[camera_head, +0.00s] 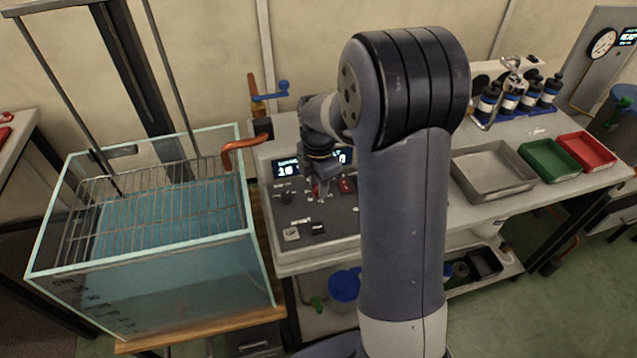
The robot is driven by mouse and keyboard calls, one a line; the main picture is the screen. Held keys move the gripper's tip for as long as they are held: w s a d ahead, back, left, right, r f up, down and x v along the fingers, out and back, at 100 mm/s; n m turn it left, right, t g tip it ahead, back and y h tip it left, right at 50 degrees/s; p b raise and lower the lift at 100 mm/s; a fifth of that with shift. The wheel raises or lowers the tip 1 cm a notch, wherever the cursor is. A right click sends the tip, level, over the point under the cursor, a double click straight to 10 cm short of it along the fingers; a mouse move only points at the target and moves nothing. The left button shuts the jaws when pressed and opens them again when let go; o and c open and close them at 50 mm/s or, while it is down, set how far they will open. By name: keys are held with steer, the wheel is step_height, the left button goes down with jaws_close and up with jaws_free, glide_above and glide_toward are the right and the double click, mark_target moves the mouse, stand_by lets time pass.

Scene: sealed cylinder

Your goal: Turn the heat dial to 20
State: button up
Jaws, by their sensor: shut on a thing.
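The control panel (338,222) is a dark plate on the bench, with small displays (287,167) along its back edge. My gripper (322,194) points down over the middle of the panel. Its fingers are shut on a small dial there, which they mostly hide; I take it to be the heat dial. The dial's marks and its reading are too small to make out. A dark knob (287,198) stands to the left of my gripper, and a red switch (345,186) is just to its right. My arm hides the panel's right part.
A glass water tank (150,285) with a wire rack (150,190) stands left of the panel. An orange pipe (243,146) bends over its corner. A grey tray (493,187), a green tray (548,176) and a red tray (586,167) sit on the bench at right.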

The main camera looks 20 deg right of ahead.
steer(key=shift+m, duration=0.4)
steer(key=m, duration=0.4)
steer(key=shift+m, duration=0.4)
steer(key=m, duration=1.2)
steer(key=shift+m, duration=0.3)
steer(key=m, duration=0.5)
steer(key=shift+m, duration=0.3)
steer(key=o, duration=1)
